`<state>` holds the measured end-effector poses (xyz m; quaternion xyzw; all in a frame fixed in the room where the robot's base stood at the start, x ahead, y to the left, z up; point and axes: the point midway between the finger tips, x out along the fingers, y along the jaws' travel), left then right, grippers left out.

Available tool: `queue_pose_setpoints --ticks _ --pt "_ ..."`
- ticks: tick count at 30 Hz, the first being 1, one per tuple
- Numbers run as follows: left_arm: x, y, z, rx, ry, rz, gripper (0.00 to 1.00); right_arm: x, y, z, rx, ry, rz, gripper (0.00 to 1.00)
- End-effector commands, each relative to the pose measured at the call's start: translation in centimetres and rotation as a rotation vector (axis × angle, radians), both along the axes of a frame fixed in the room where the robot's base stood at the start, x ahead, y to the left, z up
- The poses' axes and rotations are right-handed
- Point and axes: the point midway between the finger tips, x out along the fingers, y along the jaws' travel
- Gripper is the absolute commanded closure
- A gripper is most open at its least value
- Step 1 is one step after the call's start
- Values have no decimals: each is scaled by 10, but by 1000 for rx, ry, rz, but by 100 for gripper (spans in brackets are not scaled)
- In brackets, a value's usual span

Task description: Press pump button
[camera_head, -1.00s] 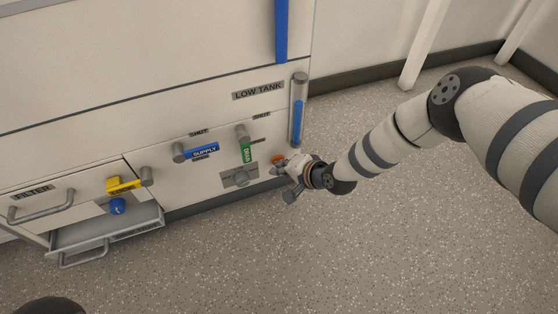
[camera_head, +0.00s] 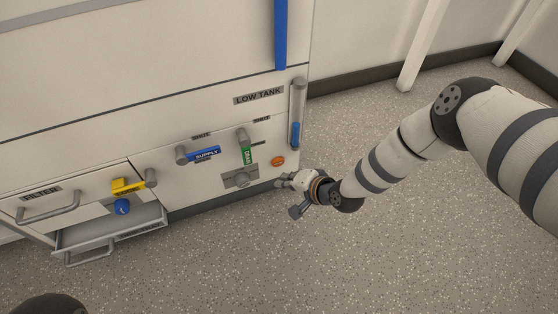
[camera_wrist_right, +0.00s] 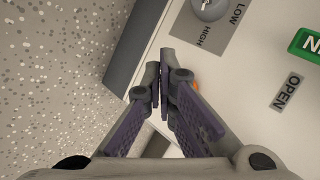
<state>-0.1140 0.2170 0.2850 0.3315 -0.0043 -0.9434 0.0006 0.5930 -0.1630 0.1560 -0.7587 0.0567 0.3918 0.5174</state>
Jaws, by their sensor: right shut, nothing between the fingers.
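An orange round button (camera_head: 278,161) sits on the lower right of the white cabinet front, uncovered in the head view. I cannot read a pump label beside it. My right gripper (camera_head: 279,183) is just below the button, close to the cabinet's lower right edge, apart from the button. In the right wrist view my right gripper (camera_wrist_right: 160,72) is shut and empty. Only a sliver of the orange button (camera_wrist_right: 195,86) shows there, behind one finger. My left gripper is not in view.
A grey knob (camera_head: 242,180) with LOW and HIGH marks is left of the button. Above are the green handle (camera_head: 246,156), blue SUPPLY handle (camera_head: 207,153) and gauge tube (camera_head: 296,105). An open drawer (camera_head: 110,232) juts out at left. The floor at right is clear.

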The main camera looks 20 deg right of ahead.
Motion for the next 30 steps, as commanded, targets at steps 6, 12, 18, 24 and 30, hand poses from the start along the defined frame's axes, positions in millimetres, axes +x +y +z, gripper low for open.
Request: queue_pose_setpoints --ticks 6,12,18,24,30 --pt "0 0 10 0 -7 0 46 -21 -1 2 -1 1 0 100" --pt "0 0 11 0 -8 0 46 -27 -1 0 -1 0 1 100" --pt "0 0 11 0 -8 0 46 -27 -1 0 -1 0 1 100" --pt "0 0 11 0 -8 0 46 -27 -1 0 -1 0 1 100" --pt "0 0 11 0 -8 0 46 -27 -1 0 -1 0 1 100"
